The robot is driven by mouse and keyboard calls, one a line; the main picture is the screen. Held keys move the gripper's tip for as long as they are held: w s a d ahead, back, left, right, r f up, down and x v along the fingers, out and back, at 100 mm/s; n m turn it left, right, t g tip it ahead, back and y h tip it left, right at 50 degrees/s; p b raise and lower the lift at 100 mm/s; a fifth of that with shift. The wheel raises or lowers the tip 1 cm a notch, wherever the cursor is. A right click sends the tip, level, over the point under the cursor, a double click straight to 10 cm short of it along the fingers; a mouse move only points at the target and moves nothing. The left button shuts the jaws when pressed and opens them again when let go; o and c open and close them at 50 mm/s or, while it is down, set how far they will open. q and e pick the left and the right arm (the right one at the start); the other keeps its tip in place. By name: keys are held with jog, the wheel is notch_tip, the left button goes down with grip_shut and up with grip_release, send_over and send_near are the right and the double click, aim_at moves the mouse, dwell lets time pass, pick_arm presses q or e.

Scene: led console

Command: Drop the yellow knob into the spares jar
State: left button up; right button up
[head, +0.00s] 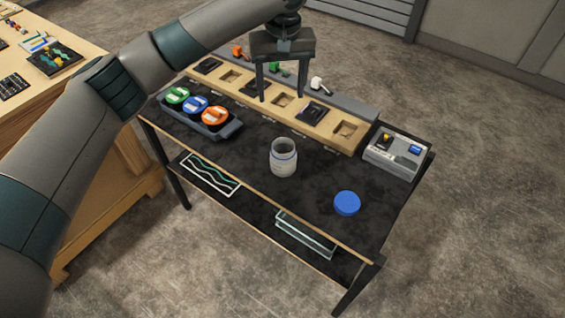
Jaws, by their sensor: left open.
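A small yellow knob (386,138) sits on top of a grey box (380,157) at the right end of the black table. My left gripper (286,96) is open and empty, pointing down over the wooden socket strip, behind the jar and left of the knob. My right gripper is out of view.
A wooden strip (328,126) with square sockets, some holding black pieces, runs along the back. Behind it orange, green and white pieces stand on a grey ledge (345,103). A dark tray (228,131) holds green, blue and orange round pieces. The table's front right is mostly clear.

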pick_arm(q)
jog(key=r, duration=0.4)
jog(key=r+b, duration=0.1)
jog(key=r, duration=0.1)
jog(key=shift+s+d, duration=0.1)
jog(key=shift+s, duration=0.25)
jog(key=shift+f, duration=0.2)
